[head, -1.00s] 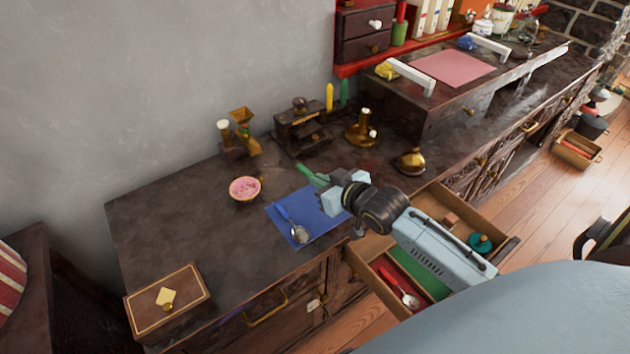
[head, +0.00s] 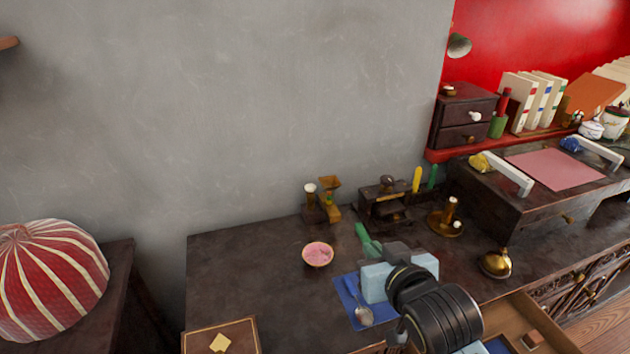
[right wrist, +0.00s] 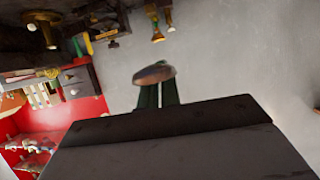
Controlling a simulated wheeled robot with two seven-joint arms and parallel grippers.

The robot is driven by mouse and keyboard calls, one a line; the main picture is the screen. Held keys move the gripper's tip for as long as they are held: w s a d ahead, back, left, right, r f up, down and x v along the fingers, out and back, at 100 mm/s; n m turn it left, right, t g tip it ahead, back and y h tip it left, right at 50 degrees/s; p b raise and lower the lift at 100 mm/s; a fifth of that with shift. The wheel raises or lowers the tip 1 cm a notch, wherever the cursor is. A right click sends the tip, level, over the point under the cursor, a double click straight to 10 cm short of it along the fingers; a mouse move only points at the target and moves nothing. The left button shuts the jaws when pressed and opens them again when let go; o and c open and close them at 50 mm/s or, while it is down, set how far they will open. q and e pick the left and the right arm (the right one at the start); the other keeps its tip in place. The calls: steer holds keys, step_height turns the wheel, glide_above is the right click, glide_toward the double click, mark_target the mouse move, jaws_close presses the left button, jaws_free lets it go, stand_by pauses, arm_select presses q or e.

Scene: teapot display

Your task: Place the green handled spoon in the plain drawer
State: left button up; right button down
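My right gripper (head: 382,262) is over the far right part of the blue mat on the counter. A green piece, which looks like the green handled spoon (head: 366,240), juts out between its light blue fingers towards the wall; I take it as gripped. In the right wrist view two dark green strips and a brownish oval (right wrist: 155,75) stand out past the dark gripper body; the hold itself is hidden. The open drawer (head: 545,330) shows at the lower right, largely cut off by the frame and my arm. My left gripper is not in view.
A silver spoon (head: 363,315) lies on the blue mat (head: 347,298). A pink-filled bowl (head: 318,255), a brass bell (head: 496,263), a brass stand (head: 446,218) and a dark rack (head: 385,205) stand nearby. A wooden box (head: 225,336) is at the front left.

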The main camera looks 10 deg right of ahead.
steer(key=w+d+f+n+y, duration=0.1)
steer(key=w+d+f, duration=0.4)
steer(key=d+f, duration=0.3)
step_height(320, 180, down, 3)
steer(key=shift+w+d+f+n+y, duration=0.15)
steer(key=shift+d+n+y, duration=0.15)
steer(key=shift+d+y, duration=0.1)
steer(key=shift+f, duration=0.1)
